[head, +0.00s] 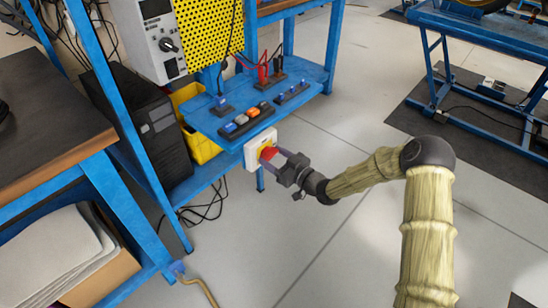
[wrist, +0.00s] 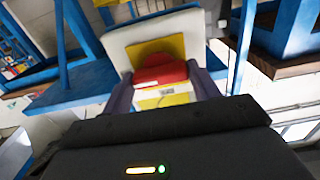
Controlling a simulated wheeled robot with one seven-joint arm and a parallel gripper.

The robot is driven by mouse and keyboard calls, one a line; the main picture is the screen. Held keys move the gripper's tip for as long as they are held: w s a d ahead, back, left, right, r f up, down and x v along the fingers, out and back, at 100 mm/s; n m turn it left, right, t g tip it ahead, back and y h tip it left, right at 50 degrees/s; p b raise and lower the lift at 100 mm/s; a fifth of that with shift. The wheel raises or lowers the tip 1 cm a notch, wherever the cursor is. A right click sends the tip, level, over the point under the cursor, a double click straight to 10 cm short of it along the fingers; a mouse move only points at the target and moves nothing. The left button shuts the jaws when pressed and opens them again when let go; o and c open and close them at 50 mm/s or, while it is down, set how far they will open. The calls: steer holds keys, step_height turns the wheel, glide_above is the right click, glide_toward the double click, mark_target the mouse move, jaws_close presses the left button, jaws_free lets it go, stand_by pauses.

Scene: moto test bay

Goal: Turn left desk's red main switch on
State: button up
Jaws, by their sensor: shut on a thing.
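The red main switch (head: 268,154) is a red knob on a yellow plate in a white box (head: 249,156), fixed to the front edge of the blue desk (head: 204,124). My gripper (head: 274,157) reaches it from the right in the head view, with its fingers around the red knob. In the wrist view the red knob (wrist: 160,71) sits between the two dark fingers, in front of the yellow plate (wrist: 161,48) and white box (wrist: 116,42). My gripper is shut on the knob. The exact turn angle of the knob is hard to tell.
On the desk lie a strip of coloured buttons (head: 246,119) and red and black cables. A black computer tower (head: 148,125) and a yellow bin (head: 199,140) stand at the left. A blue lift frame (head: 480,40) is at the upper right. The floor around my arm is clear.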

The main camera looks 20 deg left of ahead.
steer(key=o, duration=1)
steer(key=shift+d, duration=0.1)
steer(key=p+v, duration=0.1)
steer(key=v, duration=1.6)
steer(key=shift+s+d+f+p, duration=0.1)
steer(key=shift+s+p, duration=0.05)
steer(key=shift+p, duration=0.2)
